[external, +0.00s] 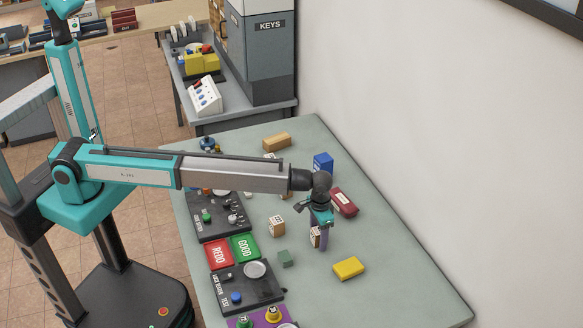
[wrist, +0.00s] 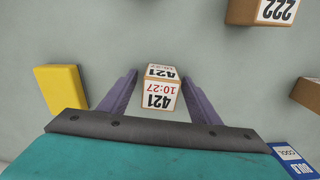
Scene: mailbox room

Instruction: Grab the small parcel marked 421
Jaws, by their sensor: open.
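The small parcel marked 421 (wrist: 160,92) is a brown box with white labels reading 421 and 10:27. In the wrist view it sits between the two purple fingers of my gripper (wrist: 159,82), with narrow gaps on both sides. In the external view the parcel (external: 315,236) stands on the grey-green table, partly hidden by a finger. My gripper (external: 320,235) points down over it with its jaws open. I cannot tell whether either finger touches the parcel.
A yellow block (external: 348,268) lies right of my gripper. A dark red block (external: 344,202) and a blue box (external: 323,163) lie farther back. Parcel 222 (wrist: 262,12) shows in the wrist view.

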